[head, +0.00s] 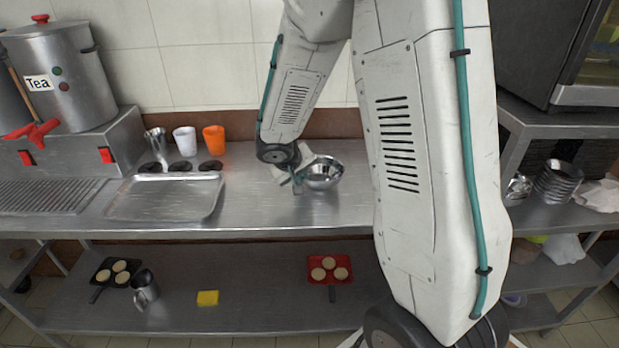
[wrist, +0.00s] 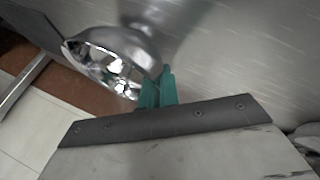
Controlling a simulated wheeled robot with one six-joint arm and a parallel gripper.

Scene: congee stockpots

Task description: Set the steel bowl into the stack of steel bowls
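The steel bowl (head: 325,174) is round and shiny, open side up, at the middle of the steel counter (head: 255,208). I cannot tell whether it rests on the counter or is just above it. My gripper (head: 297,182) is at the bowl's left edge. In the wrist view the teal fingers (wrist: 158,90) are close together at the edge of the bowl (wrist: 125,45) and look shut on its thin wall. The contact is partly hidden. The stack of steel bowls (head: 558,180) stands on the counter at the right, beyond my arm.
A shallow steel tray (head: 168,215) lies left on the counter. Behind it are a steel cup (head: 155,140), a white cup (head: 185,139) and an orange cup (head: 214,139). A white cloth (head: 598,193) lies right of the stack. My arm hides the counter between bowl and stack.

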